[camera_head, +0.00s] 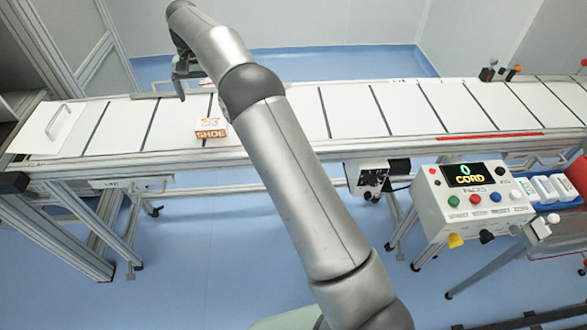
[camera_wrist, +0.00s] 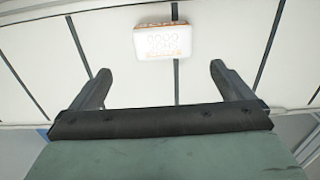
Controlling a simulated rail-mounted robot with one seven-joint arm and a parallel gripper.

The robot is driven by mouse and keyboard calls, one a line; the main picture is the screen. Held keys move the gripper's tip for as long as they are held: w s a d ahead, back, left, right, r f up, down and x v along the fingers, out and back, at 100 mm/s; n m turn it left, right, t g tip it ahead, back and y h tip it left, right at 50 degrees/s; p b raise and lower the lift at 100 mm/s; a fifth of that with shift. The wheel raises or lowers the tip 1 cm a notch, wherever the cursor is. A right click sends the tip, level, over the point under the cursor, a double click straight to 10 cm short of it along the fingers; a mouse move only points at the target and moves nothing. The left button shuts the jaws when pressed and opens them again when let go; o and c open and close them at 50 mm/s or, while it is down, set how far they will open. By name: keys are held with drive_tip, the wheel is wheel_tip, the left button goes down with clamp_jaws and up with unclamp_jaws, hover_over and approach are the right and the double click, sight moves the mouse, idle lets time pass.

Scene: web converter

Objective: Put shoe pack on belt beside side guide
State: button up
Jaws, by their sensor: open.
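The shoe pack (camera_head: 210,129) is a small white box with an orange side marked SHOE. It sits on the white belt (camera_head: 290,117), near the belt's front edge, left of my arm. In the wrist view the pack (camera_wrist: 162,42) lies flat on the belt, ahead of and between my two fingers. My gripper (camera_head: 181,88) is above the belt, to the pack's upper left in the head view; in the wrist view my gripper (camera_wrist: 160,75) is open and empty, its fingers apart from the pack. I cannot tell which rail is the side guide.
Dark cross lines divide the belt into white sections. A metal handle (camera_head: 57,121) stands at the left end. A red strip (camera_head: 490,136) runs along the front edge at right. A control box (camera_head: 473,200) reading CORD stands in front. The belt right of my arm looks clear.

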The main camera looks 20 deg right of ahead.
drive_tip(key=s+d+r+n, duration=0.1)
drive_tip(key=s+d+r, duration=0.3)
drive_tip(key=s+d, duration=0.3)
drive_tip(key=s+d+r, duration=0.5)
drive_tip(key=s, duration=0.5)
drive_tip(key=s+d+f, duration=0.2)
drive_tip(key=s, duration=0.7)
drive_tip(key=s+d+f, duration=0.2)
drive_tip(key=s+f, duration=0.1)
drive_tip(key=s, duration=0.6)
drive_tip(key=s+d+f+n, duration=0.1)
drive_tip(key=s+d+f, duration=0.1)
drive_tip(key=s, duration=0.8)
drive_tip(key=shift+d+f+t, duration=0.3)
drive_tip(key=shift+f+t, duration=0.1)
drive_tip(key=shift+f, duration=0.15)
